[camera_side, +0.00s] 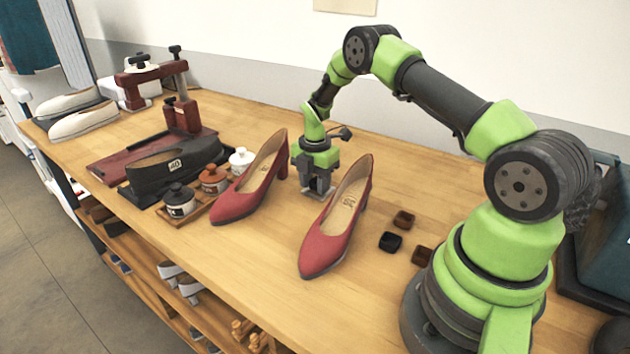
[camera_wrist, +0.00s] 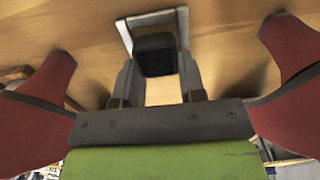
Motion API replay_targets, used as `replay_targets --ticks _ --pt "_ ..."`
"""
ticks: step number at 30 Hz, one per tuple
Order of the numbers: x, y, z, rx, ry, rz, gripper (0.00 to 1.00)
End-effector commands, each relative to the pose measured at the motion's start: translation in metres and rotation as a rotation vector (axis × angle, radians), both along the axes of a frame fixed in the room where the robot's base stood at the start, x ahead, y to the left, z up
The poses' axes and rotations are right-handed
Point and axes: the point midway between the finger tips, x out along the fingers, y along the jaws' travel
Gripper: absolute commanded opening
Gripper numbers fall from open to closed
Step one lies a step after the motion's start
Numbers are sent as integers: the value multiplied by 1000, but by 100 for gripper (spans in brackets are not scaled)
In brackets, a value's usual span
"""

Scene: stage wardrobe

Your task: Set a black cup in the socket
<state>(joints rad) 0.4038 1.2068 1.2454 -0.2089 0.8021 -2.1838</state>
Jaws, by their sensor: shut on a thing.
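My gripper (camera_side: 317,188) points down between two red high-heeled shoes, the left shoe (camera_side: 252,186) and the right shoe (camera_side: 338,225). In the wrist view its jaws are shut on a small black cup (camera_wrist: 155,54), dark and square with rounded edges. The side view does not show the held cup clearly. Its height above the table is hard to tell. Another black cup (camera_side: 390,242) lies on the table right of the right shoe. I cannot clearly make out the socket in either view.
Two brown cups (camera_side: 404,219) (camera_side: 422,254) lie near the loose black one. Left are a tray with small jars (camera_side: 180,200), a dark shoe (camera_side: 172,168) and a dark red press (camera_side: 182,112). Both red shoes flank my gripper closely. The table (camera_side: 270,270) is clear in front.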

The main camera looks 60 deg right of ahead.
Motion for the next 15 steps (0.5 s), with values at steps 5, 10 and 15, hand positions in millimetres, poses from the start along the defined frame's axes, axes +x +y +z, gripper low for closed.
replay_targets --ticks 5,10,15 --pt "0 0 -2 0 0 0 15" --pt "0 0 -4 0 0 0 15" --pt "0 0 -6 0 0 0 15"
